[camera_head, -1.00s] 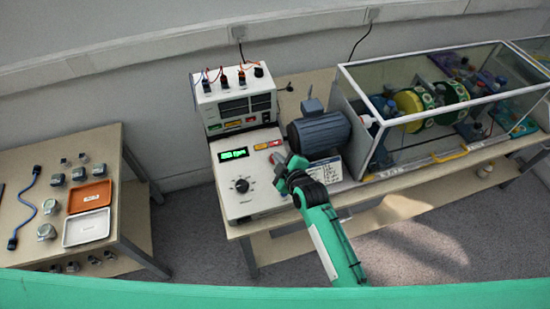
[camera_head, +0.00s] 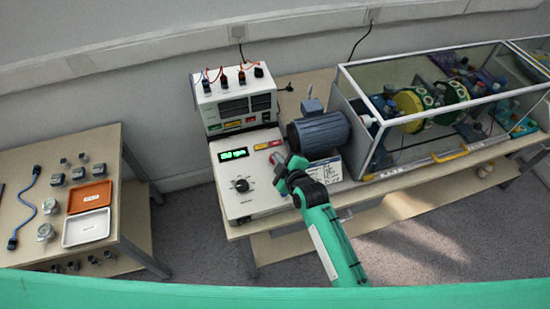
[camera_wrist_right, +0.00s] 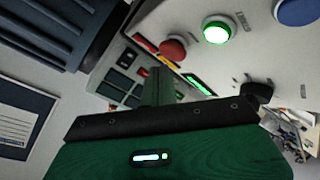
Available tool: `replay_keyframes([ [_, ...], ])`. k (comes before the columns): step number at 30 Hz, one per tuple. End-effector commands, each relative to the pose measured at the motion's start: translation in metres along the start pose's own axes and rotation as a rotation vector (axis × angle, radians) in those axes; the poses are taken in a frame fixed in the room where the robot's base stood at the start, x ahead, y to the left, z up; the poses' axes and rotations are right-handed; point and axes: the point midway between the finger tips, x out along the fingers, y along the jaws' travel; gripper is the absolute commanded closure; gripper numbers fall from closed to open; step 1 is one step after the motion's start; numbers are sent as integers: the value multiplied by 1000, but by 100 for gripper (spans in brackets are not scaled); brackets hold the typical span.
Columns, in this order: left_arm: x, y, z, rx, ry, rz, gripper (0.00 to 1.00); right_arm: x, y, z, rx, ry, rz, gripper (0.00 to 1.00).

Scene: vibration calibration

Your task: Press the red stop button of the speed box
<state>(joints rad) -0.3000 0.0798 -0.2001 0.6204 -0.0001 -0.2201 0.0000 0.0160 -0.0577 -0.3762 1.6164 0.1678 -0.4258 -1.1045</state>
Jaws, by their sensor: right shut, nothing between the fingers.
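The speed box (camera_head: 262,198) is a pale console with a lit green display (camera_head: 234,154) and a black knob (camera_head: 241,185); in the right wrist view the knob (camera_wrist_right: 258,92) is at the right. My right gripper (camera_head: 281,166) is shut and empty over the box's right side. In the right wrist view the round red stop button (camera_wrist_right: 172,48) lies just beyond the shut fingertips (camera_wrist_right: 158,72). They look apart there, but the height gap is unclear. A lit green button (camera_wrist_right: 217,30) and a blue button (camera_wrist_right: 297,10) are to its right. My left gripper is out of view.
A grey motor (camera_head: 319,133) stands close to the right of my right gripper. A glass case (camera_head: 440,155) with green-yellow discs (camera_head: 409,101) fills the bench's right. A power supply (camera_head: 234,105) stands behind the box. A side table (camera_head: 105,142) at left holds trays and small parts.

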Motion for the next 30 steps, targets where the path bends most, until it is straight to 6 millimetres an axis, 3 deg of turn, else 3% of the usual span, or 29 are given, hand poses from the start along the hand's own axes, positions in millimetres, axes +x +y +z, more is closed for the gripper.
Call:
replay_keyframes([
  [30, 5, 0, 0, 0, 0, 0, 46, 8, -6, 6, 0, 0, 0, 100],
])
